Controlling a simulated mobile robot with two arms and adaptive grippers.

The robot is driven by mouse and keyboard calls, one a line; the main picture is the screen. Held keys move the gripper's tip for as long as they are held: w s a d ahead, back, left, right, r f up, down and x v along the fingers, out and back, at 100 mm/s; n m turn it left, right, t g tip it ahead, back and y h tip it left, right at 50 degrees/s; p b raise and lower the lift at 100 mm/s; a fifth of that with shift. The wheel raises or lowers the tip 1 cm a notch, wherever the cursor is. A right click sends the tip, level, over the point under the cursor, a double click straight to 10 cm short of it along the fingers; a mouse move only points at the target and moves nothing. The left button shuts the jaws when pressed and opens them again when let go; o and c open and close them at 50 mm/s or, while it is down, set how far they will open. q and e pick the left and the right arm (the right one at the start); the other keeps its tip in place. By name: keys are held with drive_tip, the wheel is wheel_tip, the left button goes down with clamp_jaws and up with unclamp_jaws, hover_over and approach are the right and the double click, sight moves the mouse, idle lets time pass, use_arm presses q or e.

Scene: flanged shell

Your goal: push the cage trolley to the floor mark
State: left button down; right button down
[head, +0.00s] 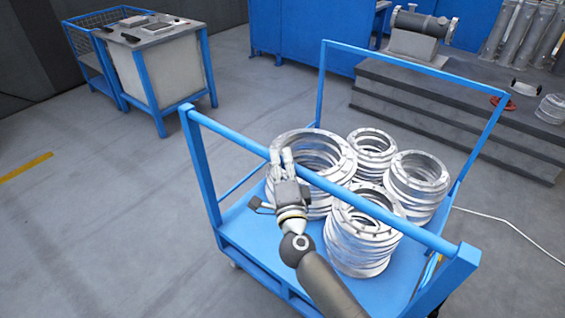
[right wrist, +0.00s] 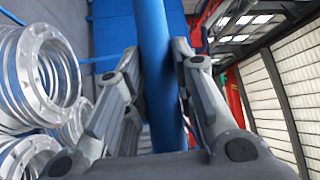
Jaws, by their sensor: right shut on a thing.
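The blue cage trolley (head: 240,238) stands in the middle of the head view, with an upright frame at its near and far ends. Its near top bar (head: 375,208) runs slanting down to the right. My right gripper (head: 281,157) is shut on this bar left of its middle. In the right wrist view the bar (right wrist: 157,80) passes between the two fingers. A yellow stripe (head: 25,167) lies on the floor at the far left; I cannot tell whether it is the floor mark. My left gripper is not in view.
Several stacks of flanged metal rings (head: 417,180) stand on the trolley deck. A blue-framed bin table (head: 165,75) stands at the back left. A dark stepped platform (head: 440,105) with a grey machine part (head: 423,22) is behind. A pale cable (head: 500,220) lies right. The left floor is clear.

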drive_tip(key=shift+s+a+f+p, duration=0.15)
drive_tip(key=shift+s+a+p, duration=0.25)
drive_tip(key=shift+p, duration=0.05)
drive_tip(key=shift+s+a+f, duration=0.1)
drive_tip(key=shift+s+a, duration=0.35)
drive_tip(key=shift+s, duration=0.25)
drive_tip(key=c, duration=1.2)
unclamp_jaws()
drive_tip(key=shift+s, duration=0.1)
drive_tip(key=shift+c, duration=0.2)
drive_tip(key=shift+o, duration=0.2)
drive_tip(key=shift+w, duration=0.2)
drive_tip(key=shift+d, duration=0.1)
drive_tip(key=v, duration=1.2)
